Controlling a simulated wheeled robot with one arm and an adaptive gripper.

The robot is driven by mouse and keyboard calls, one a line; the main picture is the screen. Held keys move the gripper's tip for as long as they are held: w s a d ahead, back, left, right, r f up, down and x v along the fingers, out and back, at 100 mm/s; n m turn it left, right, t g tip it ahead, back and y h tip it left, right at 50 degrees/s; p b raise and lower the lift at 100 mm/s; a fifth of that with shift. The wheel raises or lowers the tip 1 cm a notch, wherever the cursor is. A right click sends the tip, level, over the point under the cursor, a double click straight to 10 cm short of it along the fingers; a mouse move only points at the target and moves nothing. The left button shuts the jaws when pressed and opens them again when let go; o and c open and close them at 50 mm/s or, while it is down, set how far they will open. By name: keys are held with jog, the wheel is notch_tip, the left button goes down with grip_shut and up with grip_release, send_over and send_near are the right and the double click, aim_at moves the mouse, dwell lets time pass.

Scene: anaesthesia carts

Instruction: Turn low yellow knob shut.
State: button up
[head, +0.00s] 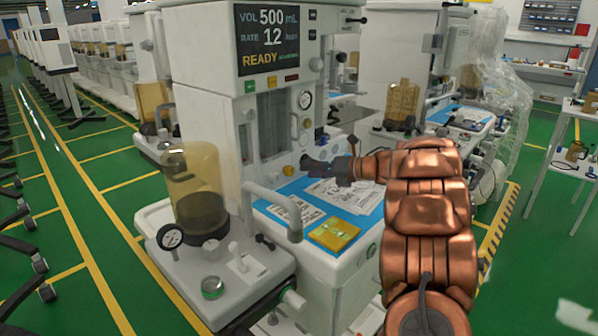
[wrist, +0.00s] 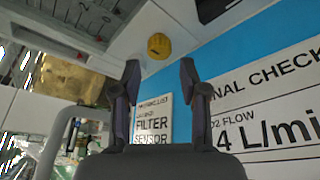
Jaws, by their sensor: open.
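The low yellow knob (head: 288,170) sits low on the white front panel of the nearest cart, just above the blue work surface. In the wrist view the knob (wrist: 159,46) is a ribbed yellow disc, above and between my fingertips. My gripper (head: 306,164) points left towards the panel in the head view, close to the knob and just right of it. In the wrist view my gripper (wrist: 159,75) has its two dark fingers spread apart, with nothing between them. The knob stands beyond the fingertips, with a gap that I cannot measure.
Printed sheets (head: 345,193) and a yellow packet (head: 334,234) lie on the blue surface (head: 372,222) below my arm. A yellow-tinted canister (head: 196,180) and a curved grey pipe (head: 275,205) stand at the left. Another small knob (head: 294,143) is higher on the panel.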

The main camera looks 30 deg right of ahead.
jog(key=shift+v, duration=2.9)
